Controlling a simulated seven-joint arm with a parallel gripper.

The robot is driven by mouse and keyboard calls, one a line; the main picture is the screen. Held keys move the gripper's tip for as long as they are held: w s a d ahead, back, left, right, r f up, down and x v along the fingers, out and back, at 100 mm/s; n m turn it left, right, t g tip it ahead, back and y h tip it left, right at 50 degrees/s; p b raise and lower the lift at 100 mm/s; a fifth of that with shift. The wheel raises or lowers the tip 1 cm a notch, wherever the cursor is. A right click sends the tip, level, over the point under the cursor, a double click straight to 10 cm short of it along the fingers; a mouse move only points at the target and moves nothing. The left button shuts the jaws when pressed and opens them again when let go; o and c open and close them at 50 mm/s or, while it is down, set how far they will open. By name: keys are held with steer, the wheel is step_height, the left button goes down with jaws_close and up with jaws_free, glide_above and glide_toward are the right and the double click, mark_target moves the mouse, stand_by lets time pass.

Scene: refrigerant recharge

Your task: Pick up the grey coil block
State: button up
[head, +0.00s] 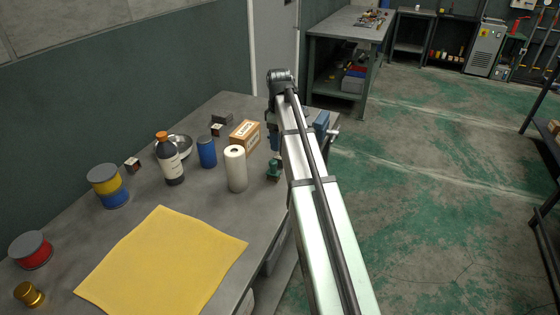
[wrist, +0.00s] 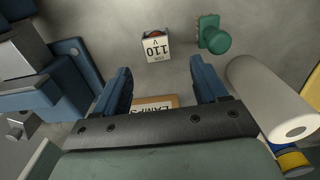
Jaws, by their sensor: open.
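A small block with a pale face reading "110 V" and a rounded orange-brown part on its far side (wrist: 155,48) stands on the bench in the wrist view, just beyond my open fingertips and roughly centred between them. My gripper (wrist: 161,70) is empty and not touching it. In the head view my arm covers that spot. Two similar small blocks with pale faces and reddish parts show there, one (head: 216,130) near the carton and one (head: 133,165) further left. I cannot tell from colour which is the grey coil block.
A carton marked LAMPS (head: 244,136) lies below my gripper. A green knob-like part (wrist: 213,35) and a white roll (wrist: 272,98) stand to the right in the wrist view, a blue vise (wrist: 70,60) to the left. A yellow cloth (head: 160,265) covers the near bench.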

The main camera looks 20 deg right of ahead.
mark_target(280, 160)
steer(key=shift+w+d+f, duration=0.1)
steer(key=shift+f, duration=2.15)
steer(key=shift+w+d+f, duration=0.1)
steer(key=shift+f, duration=2.1)
steer(key=shift+c, duration=0.3)
steer(key=c, duration=1.1)
